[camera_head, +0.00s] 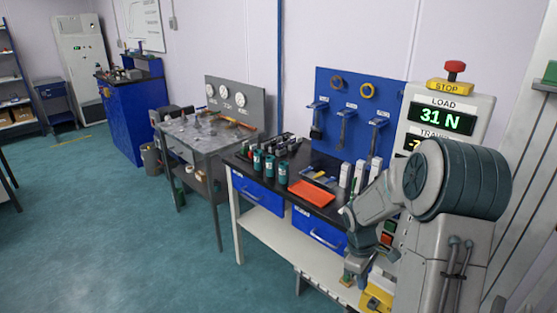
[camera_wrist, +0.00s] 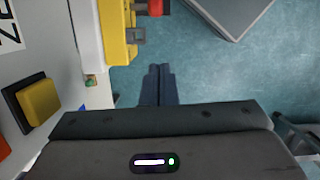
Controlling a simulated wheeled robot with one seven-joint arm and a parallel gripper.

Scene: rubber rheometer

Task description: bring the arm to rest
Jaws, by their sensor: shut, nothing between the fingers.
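My arm shows at the right of the head view, folded in front of the machine with the LOAD display. My gripper (camera_head: 350,282) hangs low in the head view, beside the workbench and near a yellow part at the machine's foot. In the wrist view my gripper (camera_wrist: 160,70) points away from the camera, its two dark fingers together with nothing between them. Blue-green floor shows beyond the fingertips. The fingers look apart from the yellow part to their left.
The machine (camera_head: 455,105) reads 31 N and carries a red stop knob (camera_head: 455,68). The workbench (camera_head: 264,208) holds dark green canisters (camera_head: 269,166) and an orange tray (camera_head: 312,192). Open floor (camera_head: 110,230) lies left. In the wrist view, a yellow block (camera_wrist: 118,35) stands close left, a grey box (camera_wrist: 232,12) upper right.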

